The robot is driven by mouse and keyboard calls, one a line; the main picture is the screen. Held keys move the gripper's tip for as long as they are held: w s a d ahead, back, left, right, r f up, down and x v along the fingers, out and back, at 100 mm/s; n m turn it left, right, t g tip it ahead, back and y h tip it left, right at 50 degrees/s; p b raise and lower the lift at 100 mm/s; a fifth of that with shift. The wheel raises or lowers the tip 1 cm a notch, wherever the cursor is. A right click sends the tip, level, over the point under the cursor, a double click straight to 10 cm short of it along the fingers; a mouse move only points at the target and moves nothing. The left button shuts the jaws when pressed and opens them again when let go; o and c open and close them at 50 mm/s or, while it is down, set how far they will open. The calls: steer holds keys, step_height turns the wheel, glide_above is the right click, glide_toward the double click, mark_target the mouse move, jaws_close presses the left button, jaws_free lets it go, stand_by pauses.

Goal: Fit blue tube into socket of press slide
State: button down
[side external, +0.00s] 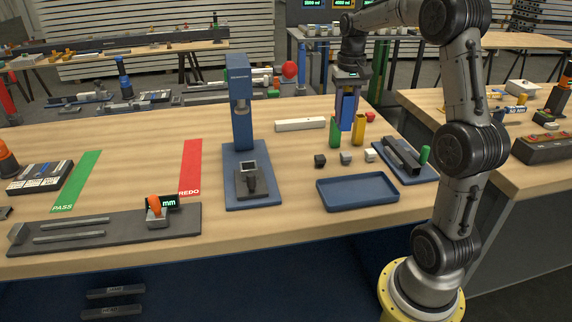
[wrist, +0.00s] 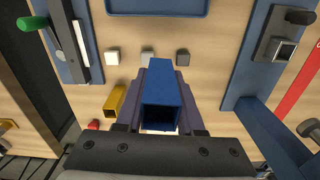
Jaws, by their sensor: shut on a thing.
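My gripper (side external: 348,97) is shut on the blue tube (side external: 347,113) and holds it upright in the air, to the right of the press. In the wrist view the blue tube (wrist: 165,118) sits between the two fingers of my gripper (wrist: 160,95), with its open end facing the camera. The blue press (side external: 240,110) stands on a blue base at mid-table. Its slide carries a square, open-topped socket (side external: 248,167), which looks empty. The socket also shows at upper right in the wrist view (wrist: 285,51). The tube is well apart from it.
A yellow tube (side external: 359,131) and a green tube (side external: 335,138) stand close below the held tube. Three small cubes (side external: 346,157) and a blue tray (side external: 357,204) lie in front. A white bar (side external: 300,124) lies behind, between press and gripper. A vise-like fixture (side external: 402,155) is at right.

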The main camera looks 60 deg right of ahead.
steer(key=s+d+r+n, duration=0.1)
steer(key=s+d+r, duration=0.1)
steer(key=d+r, duration=0.2)
steer(key=d, duration=0.3)
steer(key=shift+s+r+n, duration=0.15)
steer(key=shift+s+n, duration=0.25)
steer(key=w+a+r+n, duration=0.3)
steer(key=a+r+n, duration=0.15)
steer(key=a, duration=0.45)
steer(key=w+a+r+n, duration=0.25)
steer(key=a+n, duration=0.25)
steer(key=a, duration=0.4)
steer(key=w+a+r+n, duration=0.2)
steer(key=a+r+n, duration=0.25)
steer(key=a, duration=0.45)
steer(key=w+f+n, duration=0.3)
steer(key=w+f, duration=1)
steer(key=f, duration=0.3)
steer(key=shift+d+f, duration=0.15)
steer(key=shift+d, duration=0.15)
